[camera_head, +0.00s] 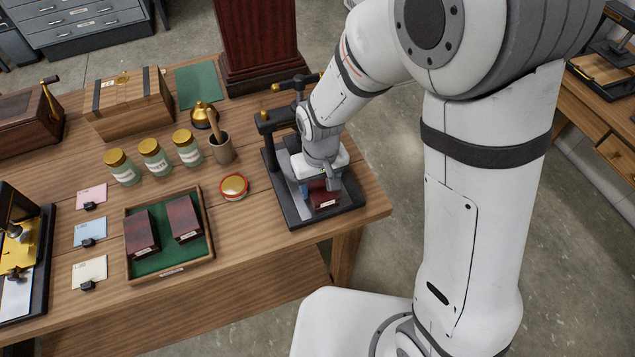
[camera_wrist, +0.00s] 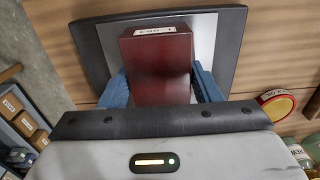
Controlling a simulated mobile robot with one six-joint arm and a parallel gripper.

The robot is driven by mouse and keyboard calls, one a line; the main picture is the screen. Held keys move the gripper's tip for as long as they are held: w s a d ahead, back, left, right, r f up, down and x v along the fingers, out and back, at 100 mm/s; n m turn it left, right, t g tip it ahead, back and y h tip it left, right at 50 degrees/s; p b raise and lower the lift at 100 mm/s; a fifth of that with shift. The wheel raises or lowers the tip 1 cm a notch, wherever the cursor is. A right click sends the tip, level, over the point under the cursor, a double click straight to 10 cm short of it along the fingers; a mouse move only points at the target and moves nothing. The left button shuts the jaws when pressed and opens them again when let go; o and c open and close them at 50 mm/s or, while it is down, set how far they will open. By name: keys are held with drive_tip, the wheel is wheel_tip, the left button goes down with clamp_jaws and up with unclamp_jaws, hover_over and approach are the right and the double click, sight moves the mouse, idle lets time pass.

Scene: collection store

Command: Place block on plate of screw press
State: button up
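A dark red block (camera_wrist: 157,68) with a small white label stands between the two blue fingers of my gripper (camera_wrist: 160,88). The fingers lie close along both sides of the block. In the head view my gripper (camera_head: 322,187) is low over the plate of the screw press (camera_head: 292,208), with the block (camera_head: 324,197) at its front part. In the wrist view the grey plate (camera_wrist: 205,42) and dark base show around the block. The block looks to be at plate level; whether its underside touches is hidden. Two similar red blocks (camera_head: 141,234) lie in a green-lined tray (camera_head: 172,271) to the left.
A red-and-gold round tin (camera_head: 234,186) stands just left of the press. The press's dark upright frame and handle (camera_head: 291,90) rise behind my gripper. The table's right edge is close.

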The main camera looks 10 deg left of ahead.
sight(320, 185)
drive_tip(key=o, duration=0.4)
drive_tip(key=shift+s, duration=0.1)
wheel_tip(320, 185, up, 12)
drive_tip(key=shift+r, duration=0.2)
drive_tip(key=s+d+r+m+t, duration=0.1)
drive_tip(key=s+d+r+m, duration=0.1)
drive_tip(key=d, duration=0.5)
drive_tip(key=s+d+r+m+t, duration=0.1)
drive_tip(key=s+d+r+m, duration=0.1)
drive_tip(key=d, duration=0.6)
drive_tip(key=s+d+r+m+t, duration=0.1)
drive_tip(key=s+d+r+m, duration=0.1)
drive_tip(key=d, duration=0.6)
drive_tip(key=shift+s+r, duration=0.3)
drive_tip(key=shift+s, duration=0.6)
